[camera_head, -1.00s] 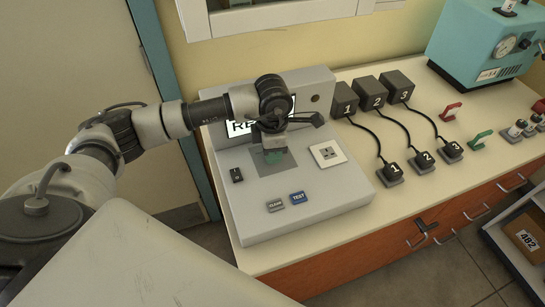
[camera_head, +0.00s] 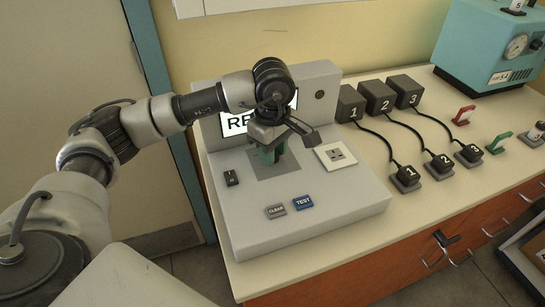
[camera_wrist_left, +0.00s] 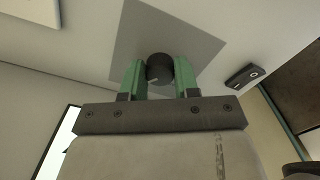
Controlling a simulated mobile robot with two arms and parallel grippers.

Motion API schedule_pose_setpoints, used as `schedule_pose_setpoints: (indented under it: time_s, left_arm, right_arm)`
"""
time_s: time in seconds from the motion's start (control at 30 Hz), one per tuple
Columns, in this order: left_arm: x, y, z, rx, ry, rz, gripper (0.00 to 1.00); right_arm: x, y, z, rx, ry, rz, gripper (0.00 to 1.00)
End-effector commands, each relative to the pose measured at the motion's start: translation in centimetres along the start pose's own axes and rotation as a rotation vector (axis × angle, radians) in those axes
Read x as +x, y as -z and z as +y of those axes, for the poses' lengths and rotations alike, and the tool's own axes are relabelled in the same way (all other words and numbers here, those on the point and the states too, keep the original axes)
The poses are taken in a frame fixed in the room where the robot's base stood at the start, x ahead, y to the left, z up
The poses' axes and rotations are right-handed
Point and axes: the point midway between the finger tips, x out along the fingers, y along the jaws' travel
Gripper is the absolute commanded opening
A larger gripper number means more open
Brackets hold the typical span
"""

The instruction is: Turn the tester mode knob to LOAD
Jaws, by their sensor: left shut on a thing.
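The tester (camera_head: 335,210) is a light grey console with a sloped panel and a lit screen (camera_head: 233,125), partly hidden by my left arm. My left gripper (camera_head: 270,155) points down at the darker grey square plate (camera_head: 276,172) on the panel. In the left wrist view, a dark round knob (camera_wrist_left: 159,68) sits between the green fingers of my left gripper (camera_wrist_left: 158,75), which are shut on it. The head view hides the knob behind the gripper. I cannot read any mode marks around it. My right gripper is not in view.
To the right stand numbered black adapters (camera_head: 377,97) with cabled plugs (camera_head: 438,164), red and green handles, and a teal machine (camera_head: 490,45).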

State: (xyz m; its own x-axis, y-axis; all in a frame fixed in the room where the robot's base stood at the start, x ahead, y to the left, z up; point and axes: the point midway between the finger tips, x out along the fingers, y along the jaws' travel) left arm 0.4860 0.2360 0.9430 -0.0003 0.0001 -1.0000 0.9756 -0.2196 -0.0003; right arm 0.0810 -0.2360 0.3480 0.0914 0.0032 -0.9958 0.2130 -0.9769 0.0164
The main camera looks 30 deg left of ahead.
Motion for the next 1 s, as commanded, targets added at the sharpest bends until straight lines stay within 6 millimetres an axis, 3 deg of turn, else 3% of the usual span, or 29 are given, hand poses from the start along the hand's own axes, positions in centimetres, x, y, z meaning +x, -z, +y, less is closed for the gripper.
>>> schedule_pose_setpoints:
  time_s: [0.23,0.83,0.87,1.0]
  left_arm:
    - [0.01,0.04,0.05,0.096,-0.003,0.001,0.07]
    - [-0.17,0.03,0.06,0.129,-0.004,0.000,0.07]
    - [-0.17,0.03,0.06,0.129,-0.004,0.000,0.35]
    - [-0.13,0.02,0.05,0.129,-0.003,0.000,0.56]
  right_arm:
    - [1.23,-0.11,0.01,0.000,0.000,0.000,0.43]
    - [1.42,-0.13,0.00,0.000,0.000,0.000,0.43]
    - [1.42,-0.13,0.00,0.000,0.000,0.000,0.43]
    - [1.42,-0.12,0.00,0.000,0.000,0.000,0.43]
